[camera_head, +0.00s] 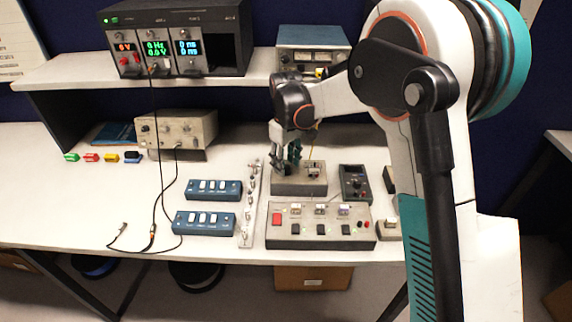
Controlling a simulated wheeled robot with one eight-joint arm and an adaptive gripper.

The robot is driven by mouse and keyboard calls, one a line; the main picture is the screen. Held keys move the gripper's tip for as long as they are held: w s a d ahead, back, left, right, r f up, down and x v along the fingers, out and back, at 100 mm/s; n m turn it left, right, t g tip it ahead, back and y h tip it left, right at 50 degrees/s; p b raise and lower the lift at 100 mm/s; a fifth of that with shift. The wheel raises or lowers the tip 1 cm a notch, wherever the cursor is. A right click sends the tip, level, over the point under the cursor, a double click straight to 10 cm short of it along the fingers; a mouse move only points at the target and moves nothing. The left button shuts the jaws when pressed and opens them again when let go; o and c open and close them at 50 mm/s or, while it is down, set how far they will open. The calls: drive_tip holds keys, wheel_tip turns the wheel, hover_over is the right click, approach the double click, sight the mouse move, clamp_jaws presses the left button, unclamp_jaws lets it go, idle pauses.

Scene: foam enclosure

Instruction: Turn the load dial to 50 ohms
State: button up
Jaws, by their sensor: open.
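My gripper (288,160) reaches down from the upper right over the bench. Its dark fingers are open, just above or at the left part of a small grey box (300,189). A small light-coloured fitting (314,170) shows on that box to the right of the fingers. The fingers hide part of the box's top, and I cannot tell whether they touch anything there. A dark box with a round knob (355,183) stands just to the right. No ohm markings are legible, so I cannot tell for certain which part is the load dial or its setting.
A grey panel (320,233) with a red switch lies in front of the small box. Two blue switch boxes (214,189) (205,222) and a metal strip lie left. A beige instrument (176,130) stands behind. Black cables cross the left bench, which is otherwise mostly clear. A shelf (80,72) overhangs the back.

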sight(287, 167)
wheel_tip(287, 167, up, 10)
drive_tip(key=shift+r, duration=0.25)
idle(0.3)
drive_tip(key=s+d+r+m+t, duration=0.35)
drive_tip(key=s+d+r, duration=0.55)
drive_tip(key=s+d, duration=0.4)
drive_tip(key=s+d+f+m+t, duration=0.2)
drive_tip(key=s+d, duration=0.1)
drive_tip(key=s, duration=0.6)
drive_tip(key=s+d+f+m+t, duration=0.1)
drive_tip(key=s+d+f+m, duration=0.2)
drive_tip(key=s, duration=0.6)
drive_tip(key=shift+d+t, duration=0.2)
drive_tip(key=shift+t, duration=0.15)
